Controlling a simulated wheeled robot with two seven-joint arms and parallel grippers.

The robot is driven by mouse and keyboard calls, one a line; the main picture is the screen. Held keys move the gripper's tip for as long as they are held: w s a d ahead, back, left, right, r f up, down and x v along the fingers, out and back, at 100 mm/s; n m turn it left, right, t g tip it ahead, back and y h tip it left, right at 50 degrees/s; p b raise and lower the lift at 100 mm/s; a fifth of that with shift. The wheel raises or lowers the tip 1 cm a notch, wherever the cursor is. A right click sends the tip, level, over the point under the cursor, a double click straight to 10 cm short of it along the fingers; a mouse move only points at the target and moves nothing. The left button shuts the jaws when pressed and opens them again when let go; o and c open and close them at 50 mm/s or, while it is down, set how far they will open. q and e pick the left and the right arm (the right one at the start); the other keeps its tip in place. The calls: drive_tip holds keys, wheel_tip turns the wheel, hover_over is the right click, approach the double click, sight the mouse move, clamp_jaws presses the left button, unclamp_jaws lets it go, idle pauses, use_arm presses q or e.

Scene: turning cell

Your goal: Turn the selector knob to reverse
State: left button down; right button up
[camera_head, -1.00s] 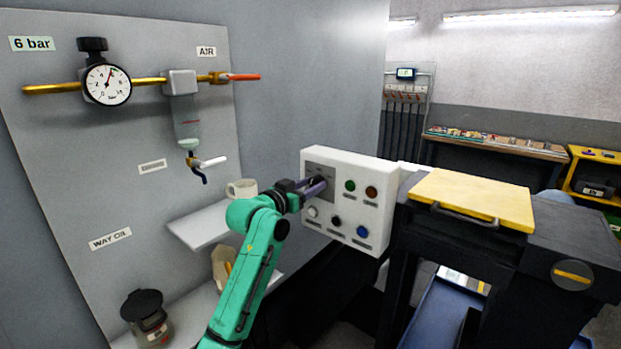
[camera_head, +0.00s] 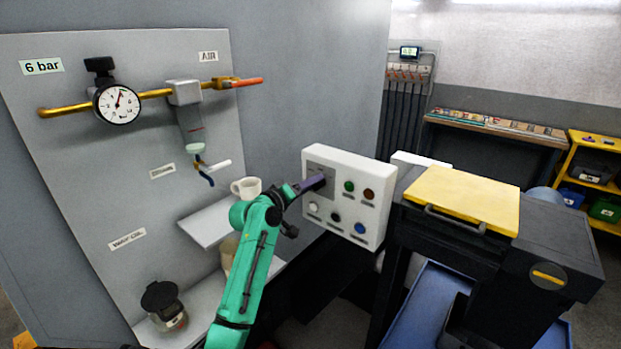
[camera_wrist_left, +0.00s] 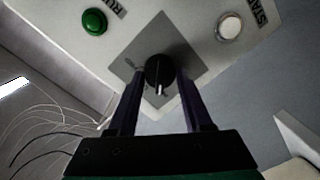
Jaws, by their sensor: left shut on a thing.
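The selector knob (camera_wrist_left: 159,72) is a round black knob with a white pointer mark. It sits on a square grey plate (camera_wrist_left: 190,58) that looks tilted in the left wrist view, where the pointer aims down the picture. My left gripper (camera_wrist_left: 159,76) has one finger on each side of the knob and is shut on it. In the head view my left gripper (camera_head: 316,183) reaches the upper left of the white control box (camera_head: 345,160), and its fingers hide the knob. The plate's labels are too small to read. My right gripper is not in view.
The box also carries a green button (camera_head: 349,186), a brown one (camera_head: 369,194), a white one (camera_head: 313,207), a black one and a blue one (camera_head: 359,228). A machine with a yellow cover (camera_head: 465,198) stands at right.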

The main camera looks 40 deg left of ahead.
use_arm(q)
drive_tip(key=shift+n+p, duration=0.5)
drive_tip(key=shift+n, duration=0.2)
drive_tip(key=shift+c, duration=1.6)
unclamp_jaws()
drive_tip(key=s+r+b, duration=0.1)
drive_tip(key=s+b, duration=0.4)
drive_tip(key=s, duration=0.9)
drive_tip(key=shift+s, duration=0.2)
